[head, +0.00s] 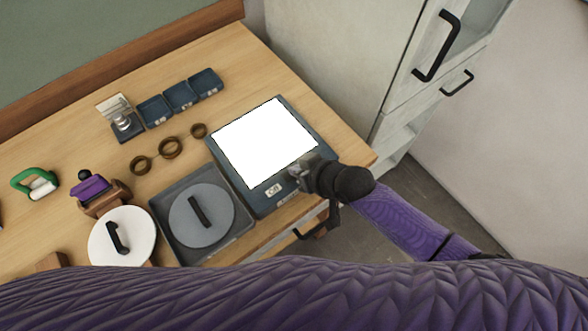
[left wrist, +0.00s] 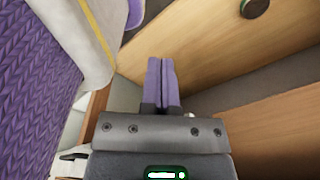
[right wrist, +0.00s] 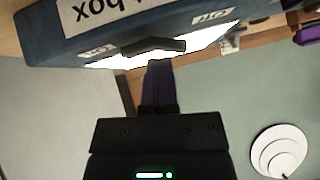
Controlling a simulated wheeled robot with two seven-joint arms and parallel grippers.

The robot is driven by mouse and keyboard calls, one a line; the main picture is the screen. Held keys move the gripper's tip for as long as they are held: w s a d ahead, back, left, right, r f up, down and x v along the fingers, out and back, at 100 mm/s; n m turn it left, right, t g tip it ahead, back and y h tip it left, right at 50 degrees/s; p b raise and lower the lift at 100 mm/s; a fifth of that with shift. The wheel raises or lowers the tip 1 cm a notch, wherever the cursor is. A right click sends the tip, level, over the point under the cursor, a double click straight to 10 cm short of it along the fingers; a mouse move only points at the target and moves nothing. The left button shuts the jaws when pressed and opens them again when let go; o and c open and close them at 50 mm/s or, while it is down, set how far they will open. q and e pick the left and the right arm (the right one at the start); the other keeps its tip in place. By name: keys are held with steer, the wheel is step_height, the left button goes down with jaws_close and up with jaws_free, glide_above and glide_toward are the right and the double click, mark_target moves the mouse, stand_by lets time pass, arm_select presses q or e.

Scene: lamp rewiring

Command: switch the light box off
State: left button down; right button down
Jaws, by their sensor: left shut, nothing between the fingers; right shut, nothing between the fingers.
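The light box (head: 232,179) is a dark blue slab at the right of the desk, its panel (head: 264,140) glowing bright white. A label reading Off (head: 272,190) is on its front strip. My right gripper (head: 297,178) is shut and empty over the front strip, to the right of that label, and hides part of it. In the right wrist view, the shut fingers (right wrist: 158,66) point at a black switch lever (right wrist: 153,46) between two labels; I cannot tell whether they touch. My left gripper (left wrist: 161,64) is shut and empty, away from the light box, beside a wooden surface.
A grey tray (head: 243,240) with a round grey lid (head: 201,214) lies left of the light box. A white lid (head: 122,236), brown rings (head: 168,148), blue bins (head: 181,96) and a green-handled tool (head: 35,183) are farther left. A cabinet (head: 345,50) stands behind right.

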steer(key=shift+w+d, duration=0.15)
steer(key=shift+d, duration=0.05)
steer(key=shift+r+p, duration=0.35)
step_height(320, 180, up, 4)
steer(key=p, duration=0.4)
steer(key=shift+w+d+f, duration=0.15)
steer(key=p+v, duration=0.2)
steer(key=v, duration=0.7)
steer(key=shift+d, duration=0.4)
steer(key=shift+s, duration=0.25)
